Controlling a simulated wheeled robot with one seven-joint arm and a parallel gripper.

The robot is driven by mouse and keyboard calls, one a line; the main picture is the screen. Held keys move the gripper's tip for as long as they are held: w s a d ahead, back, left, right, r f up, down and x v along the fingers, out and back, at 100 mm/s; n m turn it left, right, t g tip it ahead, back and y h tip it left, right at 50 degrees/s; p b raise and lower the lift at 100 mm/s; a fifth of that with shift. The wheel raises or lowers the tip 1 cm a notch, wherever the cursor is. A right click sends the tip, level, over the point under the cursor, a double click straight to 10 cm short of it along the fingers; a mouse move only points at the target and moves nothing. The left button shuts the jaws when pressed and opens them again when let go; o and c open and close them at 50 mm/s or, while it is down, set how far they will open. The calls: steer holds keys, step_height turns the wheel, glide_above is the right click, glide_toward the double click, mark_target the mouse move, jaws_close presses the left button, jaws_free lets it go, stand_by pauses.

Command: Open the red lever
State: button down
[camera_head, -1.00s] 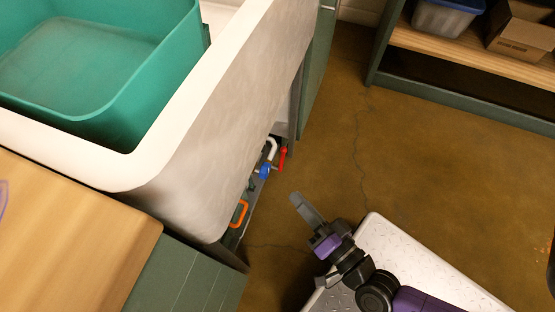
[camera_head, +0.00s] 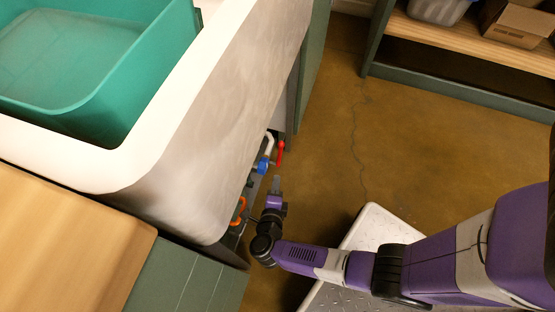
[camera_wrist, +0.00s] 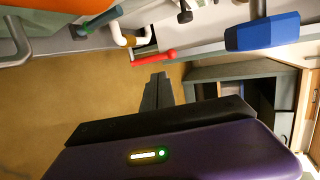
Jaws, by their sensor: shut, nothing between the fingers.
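The red lever (camera_head: 281,152) sits on the pipework under the sink's right side, beside a blue fitting (camera_head: 263,166). In the wrist view the red lever (camera_wrist: 152,57) lies roughly level, with its rounded end at the right. My gripper (camera_head: 276,178) is shut and empty, just below the lever in the head view. In the wrist view my gripper's fingertips (camera_wrist: 160,76) are together, close under the lever's rounded end. I cannot tell whether they touch it.
An orange handle (camera_head: 238,209) is on the pipework beside my wrist. The white sink (camera_head: 215,110) holds a teal basin (camera_head: 150,90) and overhangs the pipes. A wooden counter (camera_head: 70,225) is at the lower left. The brown floor (camera_head: 400,140) to the right is open, up to a shelf (camera_head: 460,85).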

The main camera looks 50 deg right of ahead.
steer(key=b, duration=0.6)
glide_toward(280, 152)
steer(key=x, duration=0.5)
steer(key=shift+d+f, duration=0.1)
steer(key=shift+f, duration=0.2)
steer(key=shift+w+d+f, duration=0.1)
steer(key=shift+w+d, duration=0.3)
steer(key=shift+d, duration=0.15)
steer(key=shift+d+p, duration=0.15)
steer(key=shift+p, duration=0.15)
